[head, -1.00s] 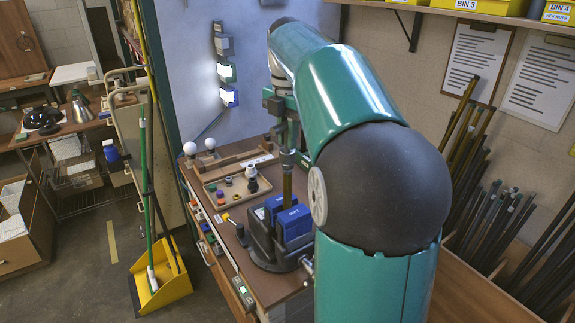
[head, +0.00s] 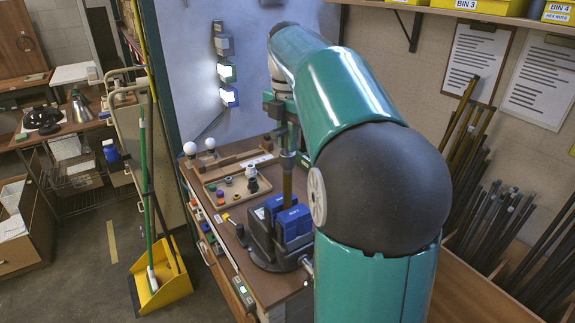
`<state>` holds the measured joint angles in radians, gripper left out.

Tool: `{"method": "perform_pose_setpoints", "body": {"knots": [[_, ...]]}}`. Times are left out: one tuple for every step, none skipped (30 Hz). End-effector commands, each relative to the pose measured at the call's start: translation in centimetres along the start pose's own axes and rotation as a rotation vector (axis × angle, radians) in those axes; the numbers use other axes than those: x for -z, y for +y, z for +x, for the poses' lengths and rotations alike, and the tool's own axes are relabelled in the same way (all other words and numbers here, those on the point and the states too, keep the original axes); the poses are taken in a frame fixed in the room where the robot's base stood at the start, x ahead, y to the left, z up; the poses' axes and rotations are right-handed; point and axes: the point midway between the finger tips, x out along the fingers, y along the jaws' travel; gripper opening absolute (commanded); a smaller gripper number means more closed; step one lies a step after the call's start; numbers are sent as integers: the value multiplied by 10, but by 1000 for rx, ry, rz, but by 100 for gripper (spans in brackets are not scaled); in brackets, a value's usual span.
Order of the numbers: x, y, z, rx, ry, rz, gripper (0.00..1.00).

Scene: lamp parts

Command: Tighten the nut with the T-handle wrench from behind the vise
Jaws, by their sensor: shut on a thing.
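The vise (head: 262,247) with blue jaws stands at the front of the bench. It holds a brass-coloured tube (head: 287,188) upright. A grey metal piece (head: 288,160), looking like the wrench's socket end, sits in line over the top of the tube. My gripper (head: 283,122) is above it and shut on the T-handle wrench, whose handle is mostly hidden by the fingers and my arm. The nut cannot be made out; it is too small or covered by the socket.
A wooden tray (head: 214,190) with small lamp parts lies behind the vise. White bulbs (head: 190,148) stand at the bench's left edge. Lit switch boxes (head: 229,96) hang on the blue wall panel. My arm hides the bench's right side.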

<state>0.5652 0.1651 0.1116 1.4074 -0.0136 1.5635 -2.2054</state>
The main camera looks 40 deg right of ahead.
Motion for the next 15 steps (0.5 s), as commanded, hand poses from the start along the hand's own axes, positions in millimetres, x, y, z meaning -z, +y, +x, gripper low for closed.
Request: {"method": "perform_pose_setpoints", "body": {"knots": [[0,0,1,0,0,0,0],[0,0,1,0,0,0,0],[0,0,2,0,0,0,0],[0,0,2,0,0,0,0],[0,0,3,0,0,0,0],[0,0,4,0,0,0,0],[0,0,4,0,0,0,0],[0,0,5,0,0,0,0],[0,0,6,0,0,0,0],[0,0,6,0,0,0,0],[0,0,7,0,0,0,0],[0,0,7,0,0,0,0],[0,0,8,0,0,0,0],[0,0,8,0,0,0,0],[0,0,9,0,0,0,0]]}}
